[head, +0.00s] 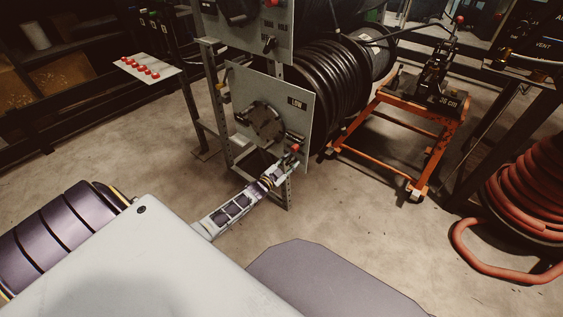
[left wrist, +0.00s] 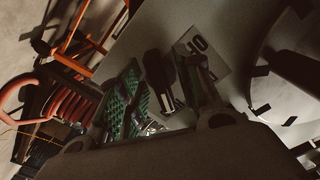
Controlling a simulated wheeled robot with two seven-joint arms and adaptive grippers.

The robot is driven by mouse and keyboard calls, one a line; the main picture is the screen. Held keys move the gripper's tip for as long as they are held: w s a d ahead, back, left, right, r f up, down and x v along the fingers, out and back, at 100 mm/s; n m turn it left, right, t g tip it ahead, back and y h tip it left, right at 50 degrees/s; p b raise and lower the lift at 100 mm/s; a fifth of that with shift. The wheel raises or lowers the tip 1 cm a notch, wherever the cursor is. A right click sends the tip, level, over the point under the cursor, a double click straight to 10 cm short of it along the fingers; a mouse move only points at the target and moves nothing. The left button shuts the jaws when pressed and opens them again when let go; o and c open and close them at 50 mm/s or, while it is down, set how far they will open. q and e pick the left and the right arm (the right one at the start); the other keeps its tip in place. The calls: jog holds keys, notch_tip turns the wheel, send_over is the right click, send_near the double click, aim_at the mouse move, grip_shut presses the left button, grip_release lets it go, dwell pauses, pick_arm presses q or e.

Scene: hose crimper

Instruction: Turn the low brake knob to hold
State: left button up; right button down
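The low panel (head: 242,85) is a grey plate with a black "LOW" label (head: 297,103) and a large round dark disc (head: 267,122). A black knob (head: 294,137) sits at its lower right, with a red ball (head: 295,149) just below. My left gripper (head: 284,168) is in front of that corner. In the left wrist view the label (left wrist: 203,45) shows partly, and a dark knob-like handle (left wrist: 157,78) stands between my left gripper's (left wrist: 165,92) fingers. The knob's setting is unreadable. My right gripper is out of view.
A second panel (head: 240,40) with a small black knob is above. A black hose reel (head: 335,90) stands behind the panels. An orange cart (head: 405,125) and a red hose coil (head: 535,190) are to the right. The floor before the panel is clear.

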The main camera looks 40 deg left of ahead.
pick_arm(q)
jog(key=s, duration=1.2)
jog(key=shift+a, duration=0.45)
jog(key=shift+f, duration=0.1)
dwell(0.7)
